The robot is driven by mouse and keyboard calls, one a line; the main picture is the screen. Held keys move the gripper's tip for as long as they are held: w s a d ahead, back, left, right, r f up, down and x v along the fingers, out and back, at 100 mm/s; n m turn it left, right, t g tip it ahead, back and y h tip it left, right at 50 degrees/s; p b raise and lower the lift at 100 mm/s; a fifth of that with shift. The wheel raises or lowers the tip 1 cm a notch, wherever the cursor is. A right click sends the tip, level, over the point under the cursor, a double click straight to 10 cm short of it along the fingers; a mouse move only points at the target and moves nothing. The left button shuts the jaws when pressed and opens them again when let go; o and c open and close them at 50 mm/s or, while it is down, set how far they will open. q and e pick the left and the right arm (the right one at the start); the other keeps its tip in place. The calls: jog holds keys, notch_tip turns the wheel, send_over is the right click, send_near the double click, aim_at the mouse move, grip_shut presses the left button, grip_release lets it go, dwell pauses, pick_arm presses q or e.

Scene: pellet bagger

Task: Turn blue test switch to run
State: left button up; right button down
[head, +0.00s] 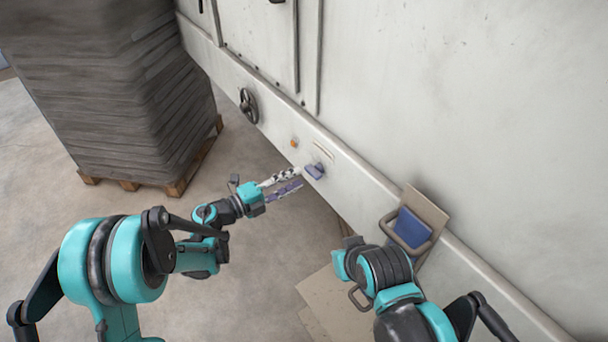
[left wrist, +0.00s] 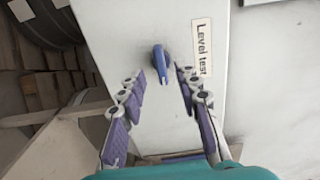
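The blue test switch (head: 315,171) sits on the pale machine's lower rail, beside a small label. In the left wrist view the switch (left wrist: 161,62) is a blue knob with its long handle close to upright in the picture, and the label "Level test" (left wrist: 202,48) stands to its right. My left gripper (head: 293,179) is open just short of the switch. In the left wrist view its purple-padded fingers (left wrist: 161,78) stand on either side of the knob, with gaps visible on both sides. My right arm's wrist shows at lower right; its fingers cannot be made out.
An orange button (head: 294,143) and a black handwheel (head: 249,106) are farther along the rail. A dark stack on a pallet (head: 130,90) stands at left. Open floor lies beneath my left arm.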

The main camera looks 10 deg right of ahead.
pick_arm(q)
jog(key=v, duration=0.7)
